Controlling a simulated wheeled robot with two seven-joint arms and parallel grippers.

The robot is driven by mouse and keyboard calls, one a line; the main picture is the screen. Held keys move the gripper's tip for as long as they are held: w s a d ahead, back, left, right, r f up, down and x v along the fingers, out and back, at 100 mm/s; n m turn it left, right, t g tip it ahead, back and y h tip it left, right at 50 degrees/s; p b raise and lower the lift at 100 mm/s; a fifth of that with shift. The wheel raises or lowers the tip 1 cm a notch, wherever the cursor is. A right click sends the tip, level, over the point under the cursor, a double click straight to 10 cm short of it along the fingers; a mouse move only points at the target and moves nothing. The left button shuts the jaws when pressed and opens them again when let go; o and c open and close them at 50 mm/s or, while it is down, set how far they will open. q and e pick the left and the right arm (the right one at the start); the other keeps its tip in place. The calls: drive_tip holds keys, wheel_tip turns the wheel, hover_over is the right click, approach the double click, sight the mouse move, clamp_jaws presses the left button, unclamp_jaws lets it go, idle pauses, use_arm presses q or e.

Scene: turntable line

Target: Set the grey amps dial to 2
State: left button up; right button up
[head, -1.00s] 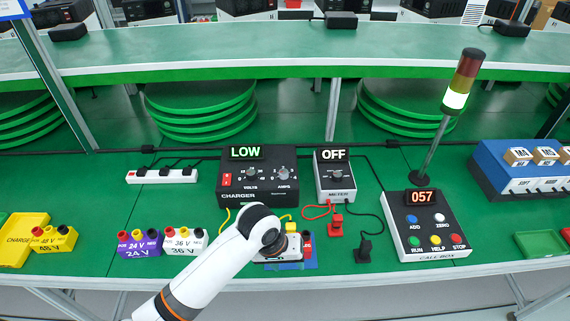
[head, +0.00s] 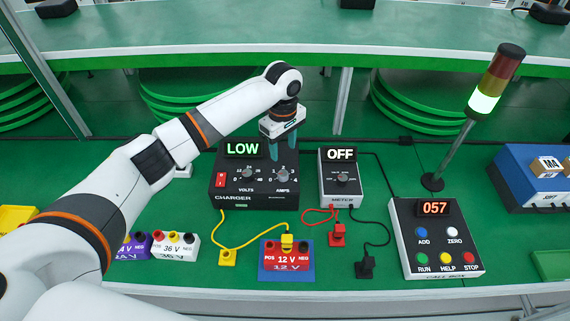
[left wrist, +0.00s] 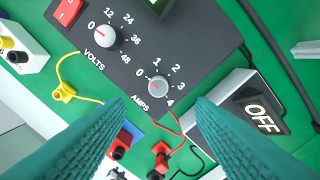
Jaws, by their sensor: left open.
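The grey amps dial (head: 283,175) is the right knob on the black charger (head: 228,196), whose display reads LOW. In the left wrist view the amps dial (left wrist: 158,86) has a scale from 0 to 4, and its red mark appears to point toward 0. The volts dial (head: 247,173) sits to its left, its mark seemingly near 0. My left gripper (head: 281,151) is open and empty, pointing down above the charger's back right, beyond the amps dial. In the wrist view the dial lies between and beyond the fingertips, untouched. My right gripper is not in view.
The meter (head: 340,193), showing OFF, stands close right of the charger. A 12 V pack (head: 287,261) with a yellow plug sits in front, with a yellow cable looping beside it. The call box (head: 437,240) and signal lamp (head: 497,80) stand farther right.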

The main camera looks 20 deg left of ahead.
use_arm(q)
hover_over(283, 173)
drive_tip(key=f, duration=0.5)
drive_tip(key=shift+s+f, duration=0.1)
drive_tip(key=shift+s, duration=0.1)
drive_tip(key=f, duration=0.3)
drive_tip(key=shift+w+f+p, duration=0.25)
drive_tip(key=shift+f+p, duration=0.05)
drive_tip(key=shift+s+f, duration=0.1)
drive_tip(key=shift+f, duration=0.2)
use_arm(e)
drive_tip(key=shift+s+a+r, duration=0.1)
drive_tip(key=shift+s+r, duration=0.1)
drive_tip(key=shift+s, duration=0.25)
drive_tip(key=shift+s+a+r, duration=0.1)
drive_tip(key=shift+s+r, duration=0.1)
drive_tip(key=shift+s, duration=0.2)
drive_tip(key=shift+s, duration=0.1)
use_arm(q)
drive_tip(key=shift+c, duration=0.2)
drive_tip(key=c, duration=0.9)
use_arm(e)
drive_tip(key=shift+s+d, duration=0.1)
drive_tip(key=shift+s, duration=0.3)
